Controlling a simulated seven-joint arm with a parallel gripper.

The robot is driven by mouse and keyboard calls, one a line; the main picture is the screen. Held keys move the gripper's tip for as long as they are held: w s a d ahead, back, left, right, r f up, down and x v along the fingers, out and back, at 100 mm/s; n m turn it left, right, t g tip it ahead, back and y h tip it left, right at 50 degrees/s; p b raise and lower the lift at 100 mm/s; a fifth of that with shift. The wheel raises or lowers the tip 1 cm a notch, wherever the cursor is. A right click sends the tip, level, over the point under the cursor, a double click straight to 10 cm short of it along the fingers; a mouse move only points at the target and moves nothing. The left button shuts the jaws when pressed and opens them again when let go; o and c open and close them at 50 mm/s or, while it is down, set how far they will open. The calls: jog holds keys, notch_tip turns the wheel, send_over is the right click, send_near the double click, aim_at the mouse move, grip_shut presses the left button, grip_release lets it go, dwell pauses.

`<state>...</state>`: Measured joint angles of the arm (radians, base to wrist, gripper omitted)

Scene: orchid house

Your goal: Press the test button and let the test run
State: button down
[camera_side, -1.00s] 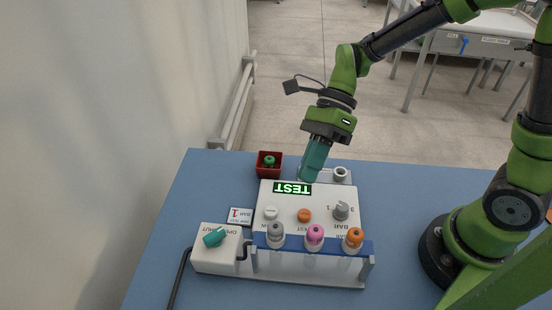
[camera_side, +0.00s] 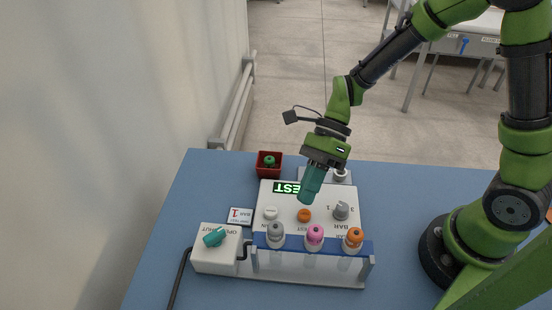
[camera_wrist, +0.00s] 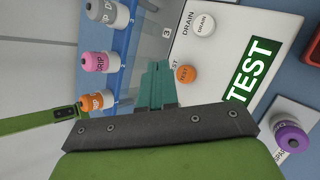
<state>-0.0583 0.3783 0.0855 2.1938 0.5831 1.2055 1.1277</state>
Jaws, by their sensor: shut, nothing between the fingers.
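The orange test button (camera_side: 304,215) sits on the white panel (camera_side: 326,229), between the white drain button (camera_side: 270,213) and the grey BAR knob (camera_side: 341,211). It also shows in the wrist view (camera_wrist: 187,74), just right of my fingertips. My gripper (camera_side: 307,201) is shut and empty, its teal fingers pointing down, with the tips just behind and above the test button in the side view. I see no contact with the button. The green display (camera_side: 284,188) is lit with TEST, partly hidden by my fingers in the side view.
A rack (camera_side: 312,276) with grey-, pink- and orange-capped vials stands in front of the panel. Left are a valve box (camera_side: 217,259) with a teal knob and a 1 BAR card (camera_side: 241,216).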

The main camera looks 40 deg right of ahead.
aim_at(306, 210)
jog(key=shift+f, duration=1.3)
jog(key=shift+f, duration=0.1)
dwell(1.0)
jog(key=shift+f, duration=0.3)
jog(key=shift+f, duration=0.5)
dwell(0.6)
dwell(0.4)
jog(key=shift+r, duration=0.95)
jog(key=shift+r, duration=2.5)
